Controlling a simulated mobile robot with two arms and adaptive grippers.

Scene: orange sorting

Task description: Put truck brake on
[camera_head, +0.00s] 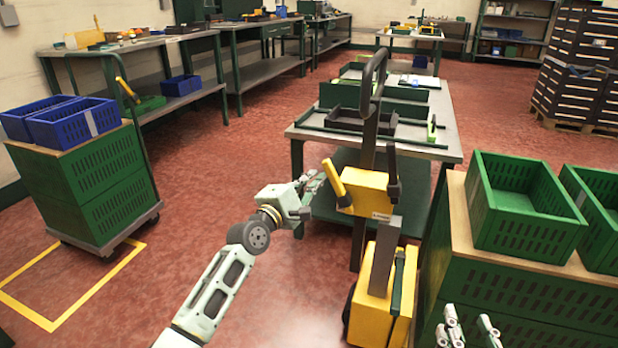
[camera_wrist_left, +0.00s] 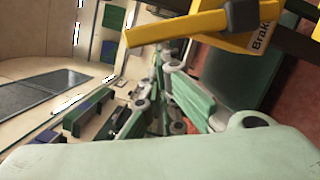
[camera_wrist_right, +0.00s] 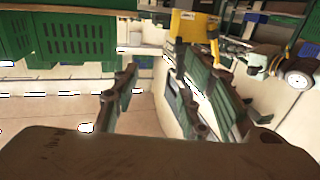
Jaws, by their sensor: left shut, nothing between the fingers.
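The truck has a yellow control box (camera_head: 368,192) on a dark upright post, below a black loop handle (camera_head: 372,75). A yellow lever (camera_head: 333,178) slants up and left from the box. In the left wrist view, the box (camera_wrist_left: 270,32) reads "Brake", and a yellow bar with a dark end (camera_wrist_left: 175,28) is close above the fingers. My left gripper (camera_head: 316,182) is shut and empty, just left of the lever; I cannot tell whether they touch. My right gripper (camera_head: 470,328) is open and empty at the bottom right. The truck's box also shows in the right wrist view (camera_wrist_right: 193,27).
Green crates (camera_head: 525,205) stand on a wood-topped stack at the right, close to my right gripper. A workbench (camera_head: 445,145) stands behind the truck. Blue crates (camera_head: 75,122) sit on a green trolley at the left.

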